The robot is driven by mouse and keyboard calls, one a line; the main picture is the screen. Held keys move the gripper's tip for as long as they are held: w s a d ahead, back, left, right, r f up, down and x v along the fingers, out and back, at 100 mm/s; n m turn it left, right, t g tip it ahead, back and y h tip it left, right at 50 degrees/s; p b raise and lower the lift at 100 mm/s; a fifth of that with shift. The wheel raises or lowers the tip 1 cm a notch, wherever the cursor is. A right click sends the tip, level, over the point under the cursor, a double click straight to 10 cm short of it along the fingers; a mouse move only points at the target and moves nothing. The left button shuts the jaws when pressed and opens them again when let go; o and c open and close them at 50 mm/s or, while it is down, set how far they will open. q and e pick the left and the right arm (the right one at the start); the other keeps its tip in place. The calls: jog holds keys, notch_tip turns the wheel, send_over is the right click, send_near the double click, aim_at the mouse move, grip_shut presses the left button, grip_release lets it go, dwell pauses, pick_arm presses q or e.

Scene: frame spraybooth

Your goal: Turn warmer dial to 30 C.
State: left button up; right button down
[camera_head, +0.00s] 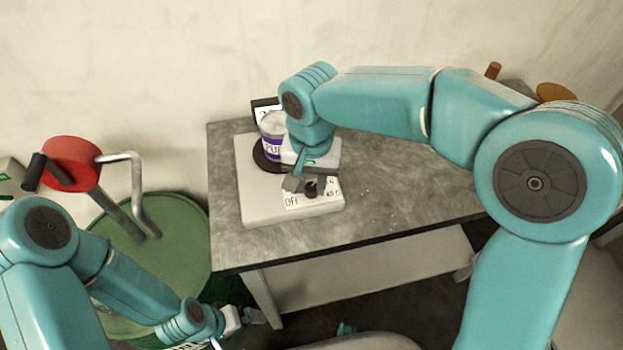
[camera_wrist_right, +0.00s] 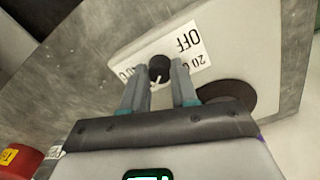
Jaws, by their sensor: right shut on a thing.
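The warmer (camera_head: 250,205) is a pale flat box on the grey table, with a black dial (camera_head: 310,190) on a white label. My right gripper (camera_head: 302,185) is shut on the dial from above. In the right wrist view the dial (camera_wrist_right: 160,68) sits between the two grey fingertips (camera_wrist_right: 162,80). A white pointer mark shows on its gripper-facing side. OFF and 20 C are readable on the label (camera_wrist_right: 190,42); another partly cut-off marking is on the other side. The fingers cover part of the label. My left gripper (camera_head: 246,318) hangs low, away from the warmer; its jaws are unclear.
A can with a purple label (camera_head: 272,138) stands on the warmer's dark round plate (camera_head: 263,158), close behind my right wrist. The table's right front is clear.

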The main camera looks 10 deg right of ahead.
aim_at(311, 186)
jog(key=shift+w+r, duration=0.15)
jog(key=shift+r, duration=0.05)
jog(key=c, duration=1.1)
grip_release()
jog(key=shift+o, duration=1.2)
jog(key=shift+f, duration=0.1)
notch_tip(311, 186, up, 16)
jog(key=p, duration=0.2)
jog(key=shift+r, duration=0.2)
jog(key=shift+p, duration=0.3)
